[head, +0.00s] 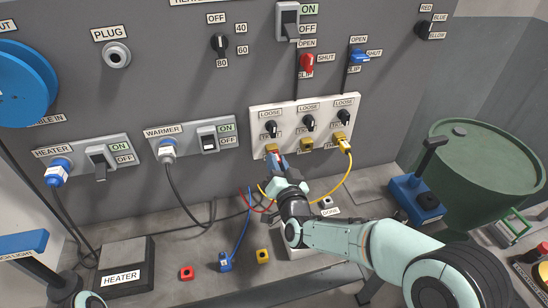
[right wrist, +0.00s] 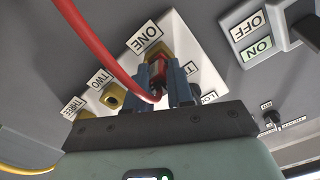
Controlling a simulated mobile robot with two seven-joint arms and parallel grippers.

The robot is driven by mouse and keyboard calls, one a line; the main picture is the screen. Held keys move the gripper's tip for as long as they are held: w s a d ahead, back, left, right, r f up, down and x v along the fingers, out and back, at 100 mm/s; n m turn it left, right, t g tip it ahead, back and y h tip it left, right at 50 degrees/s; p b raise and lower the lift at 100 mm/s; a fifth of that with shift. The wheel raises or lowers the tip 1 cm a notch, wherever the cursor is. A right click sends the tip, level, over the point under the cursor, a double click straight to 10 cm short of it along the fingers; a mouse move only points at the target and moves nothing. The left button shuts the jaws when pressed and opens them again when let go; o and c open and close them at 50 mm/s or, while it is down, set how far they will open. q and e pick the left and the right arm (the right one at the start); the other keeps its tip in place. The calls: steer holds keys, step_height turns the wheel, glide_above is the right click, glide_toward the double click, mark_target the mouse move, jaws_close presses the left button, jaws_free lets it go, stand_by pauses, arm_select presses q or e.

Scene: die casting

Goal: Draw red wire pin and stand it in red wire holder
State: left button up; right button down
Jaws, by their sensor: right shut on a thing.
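My right gripper (head: 278,162) is at the leftmost socket of the white panel (head: 290,101). Its blue fingers are shut on the red wire pin (right wrist: 158,72), below the label ONE in the right wrist view. The red wire (right wrist: 95,50) runs from the pin. The fingers hide the pin's tip, so I cannot tell whether it sits in the socket or just outside it. The red wire holder (head: 187,272) is a small red block on the bench, apart from the gripper, with nothing standing in it. My left gripper is not in view.
A blue pin (head: 224,262) stands on the bench right of the red holder. A yellow holder (head: 263,256) is beside it. A yellow pin (head: 344,146) is at the rightmost socket, its wire looping down. A heater box (head: 125,267) stands left; a green drum (head: 485,160) stands right.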

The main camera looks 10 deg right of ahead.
steer(key=shift+s+b, duration=0.35)
steer(key=shift+s, duration=0.3)
steer(key=shift+s+b, duration=0.3)
steer(key=shift+s, duration=1.15)
steer(key=shift+d, duration=0.1)
